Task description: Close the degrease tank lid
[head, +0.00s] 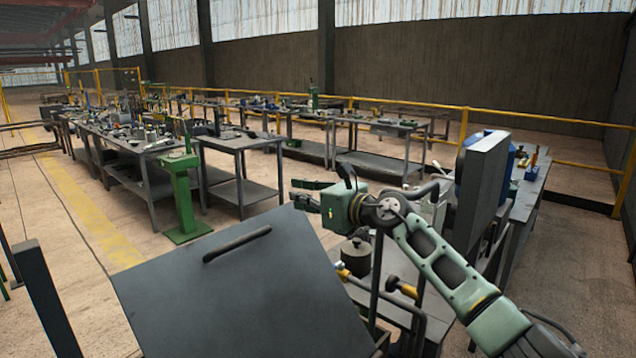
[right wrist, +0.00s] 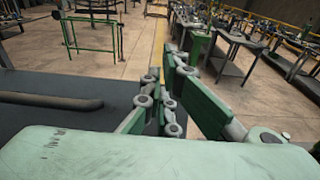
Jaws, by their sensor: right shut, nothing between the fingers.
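A large dark grey lid panel (head: 210,310) with a black bar handle (head: 237,243) fills the lower middle of the head view. I take it for the degrease tank lid; its tank is hidden below it, and I cannot tell how far open it stands. My right gripper (head: 305,195) is beside the lid's upper right corner, shut and empty, apart from the handle. In the right wrist view the lid (right wrist: 30,128) and its handle (right wrist: 50,100) lie left of the gripper fingers (right wrist: 162,103). My left gripper is not in view.
Another dark panel (head: 485,180) stands upright at right near a blue drum (head: 500,150). A dark round pot and pipes with yellow fittings (head: 400,287) sit beside the lid. Cluttered workbenches (head: 240,143) and a green stand (head: 183,195) are behind.

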